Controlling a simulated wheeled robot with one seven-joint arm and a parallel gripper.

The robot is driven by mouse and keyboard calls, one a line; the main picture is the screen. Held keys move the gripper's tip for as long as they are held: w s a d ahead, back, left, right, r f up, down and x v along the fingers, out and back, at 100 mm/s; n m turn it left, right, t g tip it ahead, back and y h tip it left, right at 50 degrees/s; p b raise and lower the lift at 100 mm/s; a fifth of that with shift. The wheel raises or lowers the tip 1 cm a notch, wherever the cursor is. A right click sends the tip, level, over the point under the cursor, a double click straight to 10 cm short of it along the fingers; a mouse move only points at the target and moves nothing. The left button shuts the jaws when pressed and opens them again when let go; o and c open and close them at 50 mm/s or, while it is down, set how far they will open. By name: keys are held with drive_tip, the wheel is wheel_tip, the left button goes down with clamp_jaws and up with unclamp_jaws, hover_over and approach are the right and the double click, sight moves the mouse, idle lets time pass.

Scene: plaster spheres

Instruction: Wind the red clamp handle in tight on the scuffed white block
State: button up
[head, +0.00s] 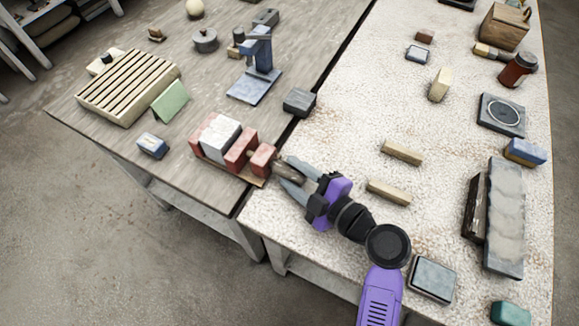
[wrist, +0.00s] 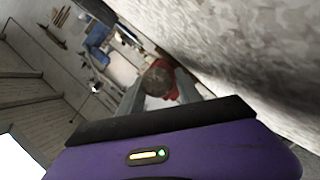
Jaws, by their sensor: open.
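The clamp stands at the near edge of the brown table in the head view, with red blocks (head: 241,147) on a wooden base. The scuffed white block (head: 217,136) sits between its red jaws; I cannot tell whether both jaws touch it. The clamp handle's worn, grey-brown end (head: 286,170) points at my gripper (head: 288,172). My gripper is open, its grey fingers on either side of this end. In the wrist view the round handle end (wrist: 158,82) is between the fingertips, with red behind it. Finger contact is unclear, and the white block is not discernible there.
A dark grey block (head: 299,102) lies just beyond the clamp by the table gap. A blue block (head: 152,145) and green wedge (head: 170,101) lie left. Two tan bars (head: 388,192) lie right of my gripper on the pale, speckled table, with free room around them.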

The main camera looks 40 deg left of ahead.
drive_tip(key=shift+x, duration=0.75)
clamp_jaws()
drive_tip(key=shift+m, duration=0.3)
drive_tip(key=m+g+h+b, duration=0.1)
drive_tip(key=m, duration=0.1)
drive_tip(key=shift+m+g, duration=0.3)
drive_tip(key=shift+g, duration=0.1)
drive_tip(key=m+g+h, duration=0.1)
drive_tip(key=m+g, duration=0.1)
drive_tip(key=m, duration=0.1)
drive_tip(key=shift+m+g+b, duration=0.3)
drive_tip(key=m+g, duration=0.2)
drive_tip(key=m, duration=0.1)
drive_tip(key=shift+f+m+g+h+b, duration=0.1)
drive_tip(key=shift+m+g+h+b, duration=0.2)
drive_tip(key=shift+g+h+b, duration=0.1)
drive_tip(key=m+g+b, duration=0.1)
drive_tip(key=m+g, duration=0.1)
drive_tip(key=m, duration=0.1)
